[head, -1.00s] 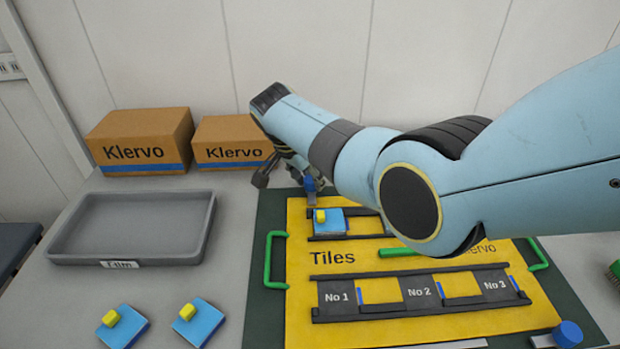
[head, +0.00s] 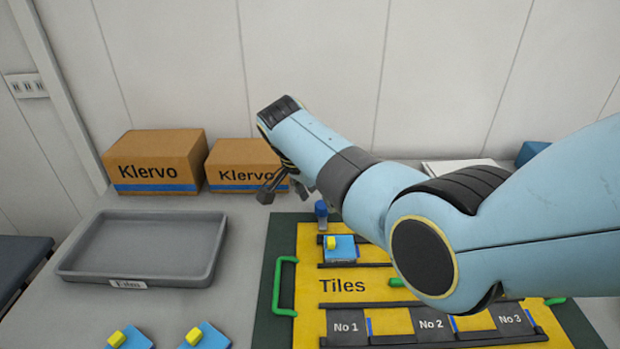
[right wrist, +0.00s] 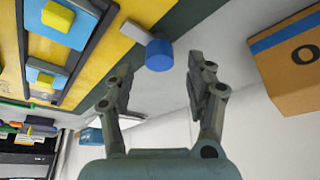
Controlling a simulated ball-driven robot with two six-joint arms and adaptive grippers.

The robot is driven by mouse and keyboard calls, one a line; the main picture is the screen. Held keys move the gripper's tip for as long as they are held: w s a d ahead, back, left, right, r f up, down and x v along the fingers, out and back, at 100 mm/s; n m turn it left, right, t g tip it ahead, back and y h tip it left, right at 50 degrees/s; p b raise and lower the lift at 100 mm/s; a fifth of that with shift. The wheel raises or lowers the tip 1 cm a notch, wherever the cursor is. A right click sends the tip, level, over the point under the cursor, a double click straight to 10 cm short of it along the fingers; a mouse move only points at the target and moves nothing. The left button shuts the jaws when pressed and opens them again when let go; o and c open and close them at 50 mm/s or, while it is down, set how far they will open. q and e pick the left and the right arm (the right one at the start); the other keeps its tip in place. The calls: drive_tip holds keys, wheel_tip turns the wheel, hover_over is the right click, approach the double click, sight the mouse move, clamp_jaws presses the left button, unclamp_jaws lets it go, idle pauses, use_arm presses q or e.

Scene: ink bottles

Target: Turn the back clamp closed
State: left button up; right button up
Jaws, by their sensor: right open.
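The back clamp has a blue knob (head: 321,208) with a short pale grey bar, at the back edge of the yellow board (head: 308,290). In the right wrist view the blue knob (right wrist: 159,55) lies ahead of the fingers, and its bar (right wrist: 134,32) points toward the board.
A blue tile with a yellow knob (head: 340,246) sits on the board's back rail. A grey tray (head: 90,255) and two brown Klervo boxes (head: 155,160) (head: 243,163) stand left. More blue tiles (head: 205,338) lie in front of the tray. A green handle (head: 278,288) flanks the board.

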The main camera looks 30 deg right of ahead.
drive_tip(key=v, duration=0.9)
